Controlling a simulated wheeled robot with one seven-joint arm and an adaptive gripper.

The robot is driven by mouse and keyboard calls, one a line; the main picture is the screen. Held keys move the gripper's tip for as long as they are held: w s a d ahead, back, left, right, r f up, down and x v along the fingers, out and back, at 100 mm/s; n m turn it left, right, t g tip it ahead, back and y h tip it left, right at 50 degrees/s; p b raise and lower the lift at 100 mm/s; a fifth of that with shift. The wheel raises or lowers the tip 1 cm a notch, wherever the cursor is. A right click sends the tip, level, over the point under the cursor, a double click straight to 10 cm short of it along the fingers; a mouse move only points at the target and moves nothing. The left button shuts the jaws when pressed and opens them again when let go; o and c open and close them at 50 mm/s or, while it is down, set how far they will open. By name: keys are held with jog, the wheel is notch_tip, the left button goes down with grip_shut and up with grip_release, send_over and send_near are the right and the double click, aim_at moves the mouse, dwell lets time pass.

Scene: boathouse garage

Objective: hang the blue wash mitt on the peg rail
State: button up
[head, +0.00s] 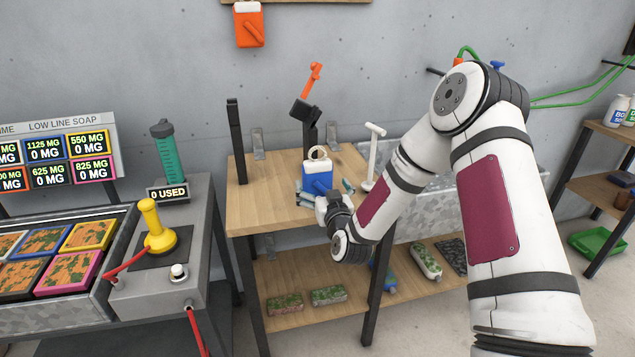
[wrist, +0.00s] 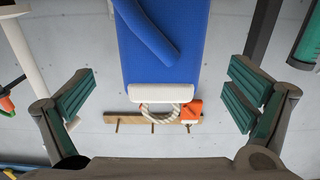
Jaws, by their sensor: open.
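The blue wash mitt (head: 318,181) has a white cuff and a rope loop on top and is upright over the wooden bench. What holds it up is hidden. My gripper (head: 326,200) is in front of it. In the wrist view the mitt (wrist: 160,45) lies between the spread fingers of my gripper (wrist: 165,100), with clear gaps on both sides. The wooden peg rail (head: 310,1) is cut off by the top edge of the head view; an orange mitt (head: 249,28) hangs at its left. The wrist view shows the rail (wrist: 135,118) with several pegs, beyond the loop.
The wooden bench (head: 255,210) holds a black post (head: 236,140), an orange-tipped black stand (head: 308,110) and a white T-shaped stand (head: 372,155), all near the mitt. A soap console (head: 190,260) stands at left. Bare wall lies between bench and rail.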

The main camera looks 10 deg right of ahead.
aim_at(319, 179)
jog(key=w, duration=0.5)
jog(key=shift+s, duration=0.1)
jog(key=c, duration=1.3)
